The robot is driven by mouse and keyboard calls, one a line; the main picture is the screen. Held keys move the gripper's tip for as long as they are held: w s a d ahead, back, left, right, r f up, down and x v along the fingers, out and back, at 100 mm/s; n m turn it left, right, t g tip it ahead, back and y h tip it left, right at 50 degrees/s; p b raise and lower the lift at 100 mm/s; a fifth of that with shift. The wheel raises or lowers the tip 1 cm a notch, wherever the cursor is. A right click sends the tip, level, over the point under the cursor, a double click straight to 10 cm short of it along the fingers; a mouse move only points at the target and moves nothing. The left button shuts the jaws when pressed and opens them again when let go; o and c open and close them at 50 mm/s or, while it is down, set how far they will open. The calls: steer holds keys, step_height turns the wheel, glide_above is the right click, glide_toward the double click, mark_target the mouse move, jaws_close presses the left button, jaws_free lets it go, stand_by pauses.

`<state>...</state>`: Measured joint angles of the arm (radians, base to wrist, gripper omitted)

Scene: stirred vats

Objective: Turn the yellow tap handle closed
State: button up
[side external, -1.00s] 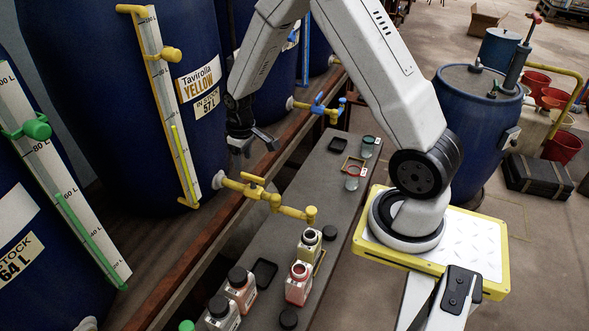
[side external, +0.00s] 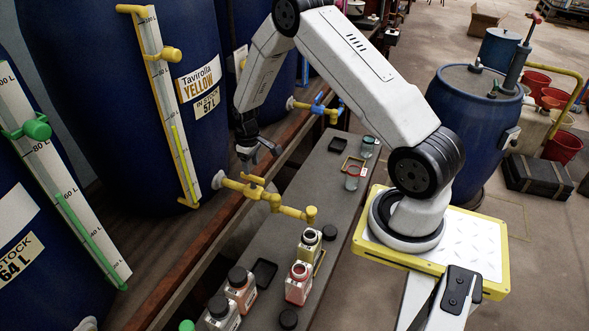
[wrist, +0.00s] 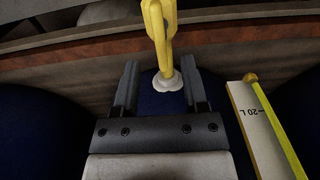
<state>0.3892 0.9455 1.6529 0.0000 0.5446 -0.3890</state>
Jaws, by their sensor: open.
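The yellow tap (side external: 266,196) sticks out from the blue vat labelled Tavirolla Yellow (side external: 120,90). Its yellow handle (side external: 252,179) sits on top of the tap pipe, near the vat. My gripper (side external: 258,158) points down just above the handle and is open, with nothing in it. In the wrist view the two fingers (wrist: 160,88) stand apart, with the tap's yellow pipe and handle (wrist: 157,35) showing between and beyond them. I cannot tell whether the fingers touch the handle.
An open bottle with a yellow label (side external: 309,247) stands below the spout on the grey bench (side external: 330,190). Other bottles, including a red one (side external: 298,284), stand nearby. A blue tap (side external: 325,108) is farther back. A yellow level gauge (side external: 172,120) stands left of the gripper.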

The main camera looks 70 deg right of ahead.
mark_target(252, 176)
steer(key=shift+f, duration=3.45)
steer(key=shift+c, duration=0.2)
jaws_close()
